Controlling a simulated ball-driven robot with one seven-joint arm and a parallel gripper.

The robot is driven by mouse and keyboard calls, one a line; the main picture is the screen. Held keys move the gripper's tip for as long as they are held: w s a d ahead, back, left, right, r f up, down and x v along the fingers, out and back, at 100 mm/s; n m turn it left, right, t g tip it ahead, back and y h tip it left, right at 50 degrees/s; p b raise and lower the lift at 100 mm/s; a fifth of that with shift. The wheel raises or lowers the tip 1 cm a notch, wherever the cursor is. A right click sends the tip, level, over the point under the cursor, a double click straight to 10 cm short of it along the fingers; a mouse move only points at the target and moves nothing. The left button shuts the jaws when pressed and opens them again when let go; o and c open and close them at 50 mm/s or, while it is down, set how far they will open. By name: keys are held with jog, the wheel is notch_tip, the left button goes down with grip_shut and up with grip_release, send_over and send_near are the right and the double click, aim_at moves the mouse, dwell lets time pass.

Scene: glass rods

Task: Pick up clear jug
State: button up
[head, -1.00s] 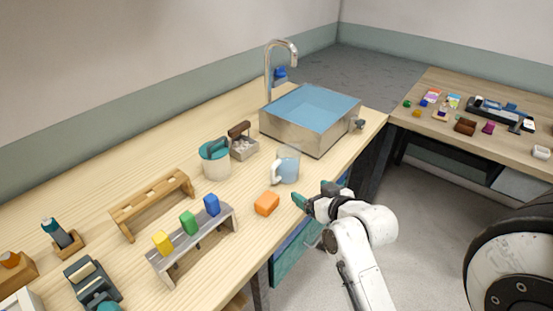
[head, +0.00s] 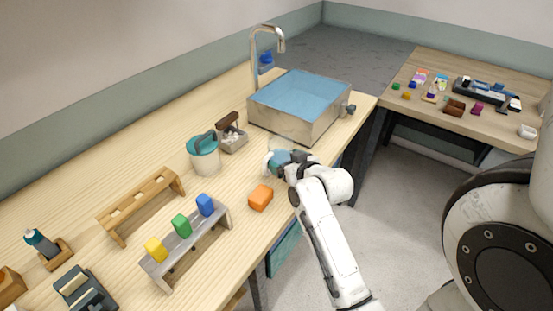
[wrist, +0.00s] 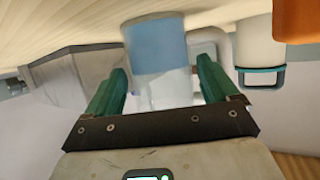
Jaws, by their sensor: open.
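The clear jug (wrist: 155,50) is a see-through cylinder with blue liquid and a pale handle at one side. In the wrist view, which shows the scene upside down, it stands between the two green fingers of my gripper (wrist: 160,72), with gaps at both sides. In the head view the jug (head: 283,145) is on the table in front of the metal basin, mostly hidden behind my gripper (head: 281,160). My gripper is open.
An orange block (head: 260,197) lies close to my gripper, near the table edge. The metal basin (head: 297,122) is behind the jug.

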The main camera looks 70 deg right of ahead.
jog(key=shift+x, duration=1.35)
jog(key=shift+r, duration=0.1)
jog(key=c, duration=1)
jog(key=shift+r, duration=0.1)
